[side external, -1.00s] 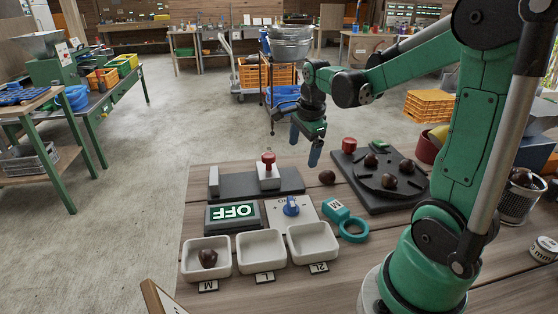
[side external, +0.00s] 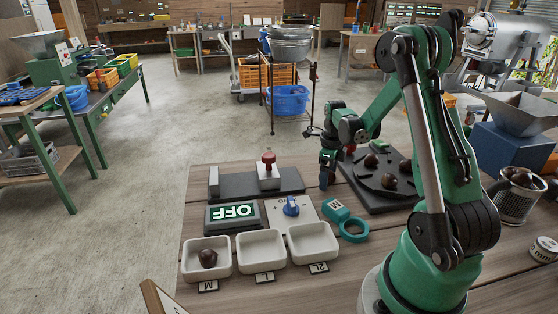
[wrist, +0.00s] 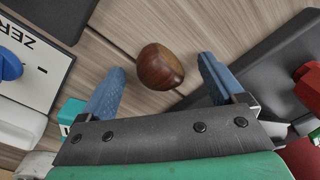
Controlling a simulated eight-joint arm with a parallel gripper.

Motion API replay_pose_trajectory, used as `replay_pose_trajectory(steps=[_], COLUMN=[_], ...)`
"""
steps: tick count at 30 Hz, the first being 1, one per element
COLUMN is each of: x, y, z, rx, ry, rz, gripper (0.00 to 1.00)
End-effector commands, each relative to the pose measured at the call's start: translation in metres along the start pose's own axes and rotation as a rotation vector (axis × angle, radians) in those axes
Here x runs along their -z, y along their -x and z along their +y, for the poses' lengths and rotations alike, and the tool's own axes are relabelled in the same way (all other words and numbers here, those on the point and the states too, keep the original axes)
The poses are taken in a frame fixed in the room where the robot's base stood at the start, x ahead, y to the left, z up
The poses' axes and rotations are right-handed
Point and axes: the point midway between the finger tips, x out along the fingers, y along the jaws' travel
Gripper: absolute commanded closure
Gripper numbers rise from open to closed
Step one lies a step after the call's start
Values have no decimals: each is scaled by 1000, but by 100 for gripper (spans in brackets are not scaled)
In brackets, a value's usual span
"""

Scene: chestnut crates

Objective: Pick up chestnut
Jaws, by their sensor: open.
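A brown chestnut (wrist: 160,67) lies on the wooden table, a little beyond and between my fingertips in the wrist view. My gripper (wrist: 160,72) is open, with one blue finger on each side of the chestnut's line and neither visibly touching it. In the side view my gripper (side external: 326,181) points down close to the table, left of the dark turntable, and hides this chestnut. Other chestnuts (side external: 389,181) sit on the dark round plate. One more chestnut (side external: 208,258) lies in the left white tray marked M.
The dark turntable base (side external: 362,193) with a red knob (wrist: 309,82) stands close beside my gripper. A ZERO dial panel (side external: 309,213), a teal ring gauge (side external: 354,231) and an OFF display (side external: 233,217) are nearby. Two empty white trays (side external: 262,238) stand in front.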

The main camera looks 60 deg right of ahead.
Motion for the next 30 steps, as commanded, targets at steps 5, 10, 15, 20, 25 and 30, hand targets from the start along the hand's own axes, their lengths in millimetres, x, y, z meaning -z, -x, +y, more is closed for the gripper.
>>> replay_pose_trajectory(steps=[5,10,15,20,25,30], x=[0,0,0,0,0,0], y=[0,0,0,0,4,20], z=[0,0,0,0,0,0], rx=[0,0,0,0,0,0], ry=[1,1,1,1,1,1], rz=[0,0,0,0,0,0], gripper=[11,57,99,100,100,100])
